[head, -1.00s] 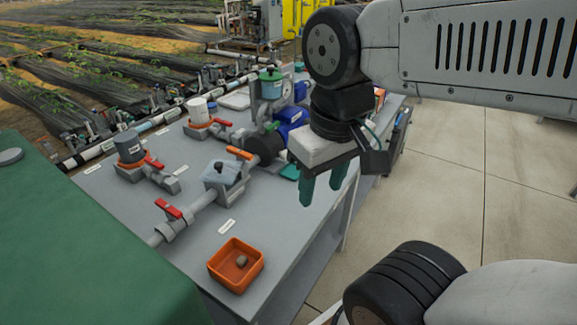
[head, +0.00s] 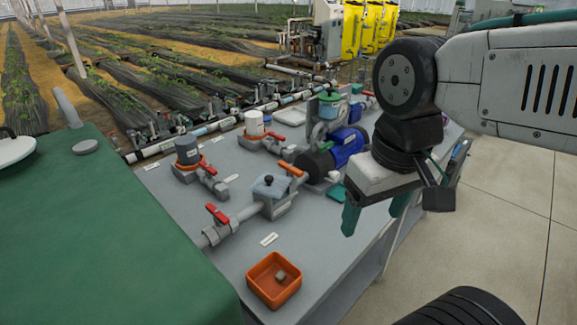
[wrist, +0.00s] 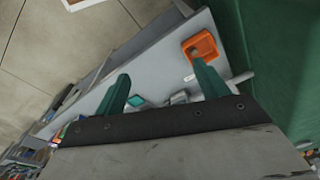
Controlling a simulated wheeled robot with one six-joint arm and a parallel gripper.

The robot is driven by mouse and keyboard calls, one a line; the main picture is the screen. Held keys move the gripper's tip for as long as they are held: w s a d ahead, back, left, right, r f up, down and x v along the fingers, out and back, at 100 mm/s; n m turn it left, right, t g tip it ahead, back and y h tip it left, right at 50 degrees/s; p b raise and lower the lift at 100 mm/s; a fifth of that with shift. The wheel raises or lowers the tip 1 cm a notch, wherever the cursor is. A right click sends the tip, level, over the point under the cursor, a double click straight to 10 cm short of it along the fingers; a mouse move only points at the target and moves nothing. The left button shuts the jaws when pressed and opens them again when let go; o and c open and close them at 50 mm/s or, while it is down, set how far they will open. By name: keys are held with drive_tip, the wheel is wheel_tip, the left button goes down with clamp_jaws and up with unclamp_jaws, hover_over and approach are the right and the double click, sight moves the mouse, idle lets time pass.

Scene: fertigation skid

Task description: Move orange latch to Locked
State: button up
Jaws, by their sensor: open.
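An orange handle (head: 291,168), likely the orange latch, sits on the grey pipe fitting between the clear-topped strainer box (head: 271,187) and the blue pump (head: 340,148). I cannot read whether it is locked. Orange collars also show under the dark canister (head: 188,150) and the white canister (head: 254,125). My gripper (head: 375,215) is open and empty, with green fingers pointing down, right of the handle near the bench's right edge. In the wrist view my fingers (wrist: 160,72) stand apart with nothing between them; the orange handle cannot be made out there.
Red valve handles (head: 217,214) stand on the pipes. An orange tray (head: 256,290) holding a small lump sits at the bench's near end; it also shows in the wrist view (wrist: 188,50). A green tank (head: 90,240) is at left. Floor (head: 500,200) at right is clear.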

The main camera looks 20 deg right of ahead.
drive_tip(key=o, duration=0.5)
drive_tip(key=shift+w+f, duration=0.15)
drive_tip(key=shift+f, duration=0.25)
drive_tip(key=shift+c, duration=0.2)
drive_tip(key=n+h, duration=0.4)
drive_tip(key=n, duration=1.4)
approach(290, 167)
drive_tip(key=shift+g, duration=0.4)
drive_tip(key=s+f, duration=0.2)
drive_tip(key=s, duration=0.1)
drive_tip(key=shift+s+a+f, duration=0.1)
drive_tip(key=shift+s+a, duration=0.05)
drive_tip(key=shift+s, duration=0.1)
drive_tip(key=w+d+f+n, duration=0.1)
drive_tip(key=w+d+f+n+t, duration=0.1)
drive_tip(key=w+f+n, duration=0.1)
drive_tip(key=w+d+f+n, duration=0.1)
drive_tip(key=f, duration=0.1)
drive_tip(key=shift+w+f+n, duration=0.2)
drive_tip(key=shift+w+n, duration=0.05)
drive_tip(key=shift+n, duration=0.05)
